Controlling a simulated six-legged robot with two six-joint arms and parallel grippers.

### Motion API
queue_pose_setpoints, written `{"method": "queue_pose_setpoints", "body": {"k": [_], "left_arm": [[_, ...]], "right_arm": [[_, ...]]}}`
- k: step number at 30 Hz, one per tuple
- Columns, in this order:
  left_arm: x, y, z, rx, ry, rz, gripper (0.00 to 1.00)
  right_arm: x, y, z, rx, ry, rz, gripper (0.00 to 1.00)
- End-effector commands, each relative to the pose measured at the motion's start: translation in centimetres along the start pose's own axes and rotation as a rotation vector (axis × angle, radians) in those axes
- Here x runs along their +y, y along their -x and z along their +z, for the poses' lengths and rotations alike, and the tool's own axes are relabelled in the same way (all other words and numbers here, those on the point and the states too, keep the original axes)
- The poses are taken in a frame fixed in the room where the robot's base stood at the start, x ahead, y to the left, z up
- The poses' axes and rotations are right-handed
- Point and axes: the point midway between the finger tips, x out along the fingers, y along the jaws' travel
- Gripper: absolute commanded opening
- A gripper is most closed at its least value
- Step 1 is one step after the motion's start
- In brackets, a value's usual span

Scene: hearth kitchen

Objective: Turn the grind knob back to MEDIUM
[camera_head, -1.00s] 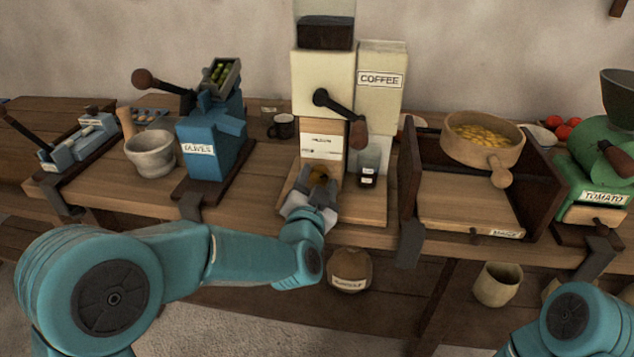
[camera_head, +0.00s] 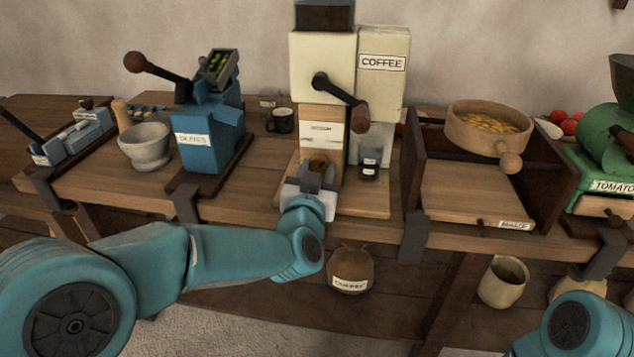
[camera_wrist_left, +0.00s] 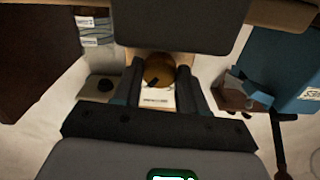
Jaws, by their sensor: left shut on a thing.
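The coffee grinder (camera_head: 324,68) is a tall cream box on a wooden stand with a crank on its front. The grind knob (camera_head: 318,162) is a small round brass-brown knob low on the stand, below a white label plate (camera_head: 321,134). My left gripper (camera_head: 318,178) reaches it from the front and is shut on it. In the left wrist view the knob (camera_wrist_left: 158,68) sits between the two dark fingers of my left gripper (camera_wrist_left: 160,82), with a dark mark on its face. The label lettering is too small to read. My right gripper is out of view.
A jar (camera_head: 369,163) stands right of the knob on the grinder's base. The crank handle (camera_head: 361,118) hangs above. A sack (camera_head: 350,268) sits below the counter.

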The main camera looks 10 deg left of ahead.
Motion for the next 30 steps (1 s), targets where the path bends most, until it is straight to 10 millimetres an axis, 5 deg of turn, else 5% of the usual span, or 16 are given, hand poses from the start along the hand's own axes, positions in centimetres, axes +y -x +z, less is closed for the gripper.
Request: {"method": "queue_pose_setpoints", "body": {"k": [15,30], "left_arm": [[0.1,0.0,0.3,-0.001,0.436,0.000,0.11],[0.1,0.0,0.1,-0.002,0.603,0.000,0.11]], "right_arm": [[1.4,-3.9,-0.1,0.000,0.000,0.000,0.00],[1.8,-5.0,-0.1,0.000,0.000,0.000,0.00]]}}
